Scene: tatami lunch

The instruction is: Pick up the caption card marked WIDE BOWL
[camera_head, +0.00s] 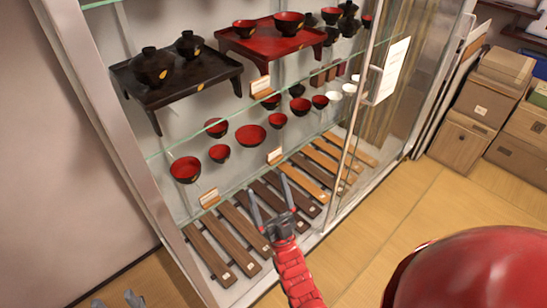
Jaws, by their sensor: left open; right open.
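Three small caption cards stand in the glass display cabinet; their lettering is too small to read, so I cannot tell which says WIDE BOWL. One card (261,86) is at the front of the upper shelf, by the red tray. Another card (275,155) and a third card (209,198) stand along the lower shelf's front edge, near the bowls. My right gripper (267,183) is open and empty, with its fingers pointing at the cabinet between the two lower cards in the picture. My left gripper (117,300) is open at the bottom left, partly cut off.
Red and black bowls (251,135) sit on the glass shelf, and wooden slats (240,235) lie on the cabinet floor. A glass door with a metal handle (375,85) is at the right of the cabinet. Cardboard boxes (480,110) stand farther right. The tatami floor (400,200) is clear.

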